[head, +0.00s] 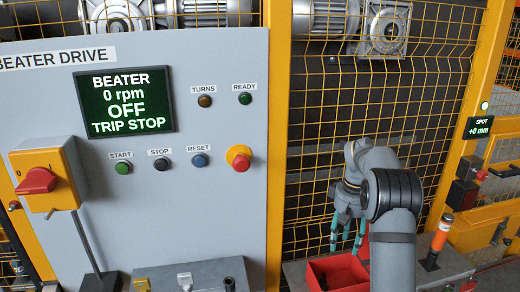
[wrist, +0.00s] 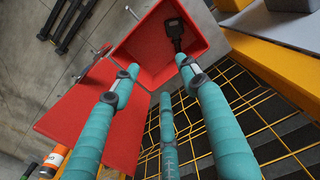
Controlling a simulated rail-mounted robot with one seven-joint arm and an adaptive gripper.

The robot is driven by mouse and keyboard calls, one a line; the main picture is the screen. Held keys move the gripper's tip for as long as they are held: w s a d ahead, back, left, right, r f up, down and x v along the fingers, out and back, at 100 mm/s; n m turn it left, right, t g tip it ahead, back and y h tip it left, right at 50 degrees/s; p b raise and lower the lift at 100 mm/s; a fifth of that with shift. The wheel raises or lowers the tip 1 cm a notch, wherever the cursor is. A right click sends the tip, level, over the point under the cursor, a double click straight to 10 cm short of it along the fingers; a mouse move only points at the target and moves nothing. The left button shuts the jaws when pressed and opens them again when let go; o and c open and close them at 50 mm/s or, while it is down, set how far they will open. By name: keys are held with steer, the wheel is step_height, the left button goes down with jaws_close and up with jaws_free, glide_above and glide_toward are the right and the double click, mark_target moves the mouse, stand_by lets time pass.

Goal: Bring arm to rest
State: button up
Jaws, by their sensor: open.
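My gripper (head: 346,232) hangs at the end of my arm in front of the yellow mesh fence, fingers pointing down. In the wrist view, its teal, jointed fingers (wrist: 158,70) are spread apart with nothing between them. The gripper is open and empty. A red bin (head: 350,264) lies below it in the head view, partly hidden by my arm. The red bin also shows beyond the fingertips in the wrist view (wrist: 143,42), with a dark object (wrist: 175,30) inside. I cannot tell how far the fingertips are above the bin.
The grey beater panel (head: 210,210) stands at left; its display (head: 124,100) reads 0 rpm, OFF, TRIP STOP. A red-handled switch (head: 38,182) sits on its left side. Yellow mesh (head: 300,170) closes off the machinery behind. An orange-topped post (head: 441,235) stands right of my arm.

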step_height(320, 180, down, 10)
steer(key=shift+s+f, duration=0.1)
steer(key=shift+f, duration=0.15)
step_height(320, 180, up, 4)
steer(key=p, duration=0.3)
steer(key=shift+f, duration=0.2)
steer(key=shift+f, duration=0.15)
